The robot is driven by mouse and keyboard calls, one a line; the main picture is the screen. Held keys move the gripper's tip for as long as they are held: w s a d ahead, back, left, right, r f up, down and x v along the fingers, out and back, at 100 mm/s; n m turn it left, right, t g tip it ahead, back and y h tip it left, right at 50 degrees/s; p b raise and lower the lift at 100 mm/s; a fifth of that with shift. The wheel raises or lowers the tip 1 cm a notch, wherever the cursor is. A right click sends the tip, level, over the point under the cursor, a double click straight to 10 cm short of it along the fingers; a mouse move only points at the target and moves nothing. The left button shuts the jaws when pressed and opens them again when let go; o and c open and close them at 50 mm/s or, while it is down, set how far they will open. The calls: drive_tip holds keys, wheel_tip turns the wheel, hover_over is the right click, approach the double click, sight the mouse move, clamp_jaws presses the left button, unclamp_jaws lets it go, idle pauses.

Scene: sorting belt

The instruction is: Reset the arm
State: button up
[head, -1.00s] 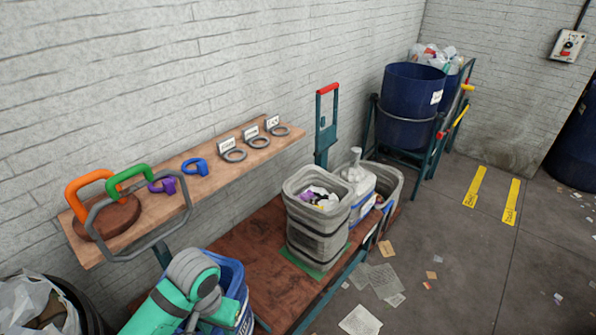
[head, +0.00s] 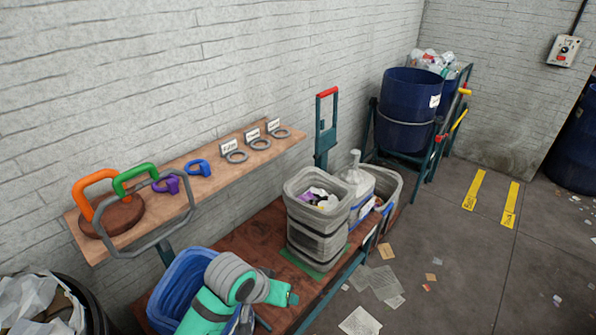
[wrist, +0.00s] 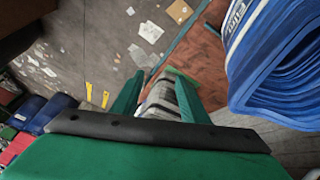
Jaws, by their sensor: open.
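My arm, teal and grey, reaches in from the bottom of the head view, in front of the blue bin (head: 182,285) and over the brown bench (head: 262,250). My gripper (wrist: 158,88) shows in the wrist view with its two green fingers apart and nothing held between them. The grey bin (head: 318,238) stands on a green mat on the bench, with mixed waste inside. It also shows in the wrist view beyond and between the fingers (wrist: 160,100). The blue bin fills the upper right of the wrist view (wrist: 275,55), beside the fingers.
A wall shelf (head: 215,178) holds orange, green, purple and blue handles and several labelled grey rings. A white jug (head: 356,178) stands behind the grey bin. A black bin with a white bag (head: 38,305) is at lower left. Paper litters the floor, otherwise open at right.

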drive_tip(key=w+d+r+n+t+h, duration=0.25)
drive_tip(key=d+r+t, duration=0.25)
drive_tip(key=d, duration=0.4)
drive_tip(key=w+d+r+n+t+h, duration=0.25)
drive_tip(key=d+r+t, duration=0.3)
drive_tip(key=d, duration=0.45)
drive_tip(key=s+a+f+n+t+y, duration=0.1)
drive_tip(key=s+a+f+n+y, duration=0.25)
drive_tip(key=s+f, duration=0.45)
drive_tip(key=s+a+f+n+y, duration=0.25)
drive_tip(key=s+f+y, duration=0.35)
drive_tip(key=s, duration=0.5)
drive_tip(key=s+a+m, duration=0.3)
drive_tip(key=s+a, duration=0.1)
drive_tip(key=s, duration=0.5)
drive_tip(key=s+a+f+m, duration=0.1)
drive_tip(key=s+a+m, duration=0.3)
drive_tip(key=s, duration=0.5)
drive_tip(key=shift+s+a+h, duration=0.15)
drive_tip(key=shift+a+h, duration=0.25)
drive_tip(key=shift+h, duration=0.05)
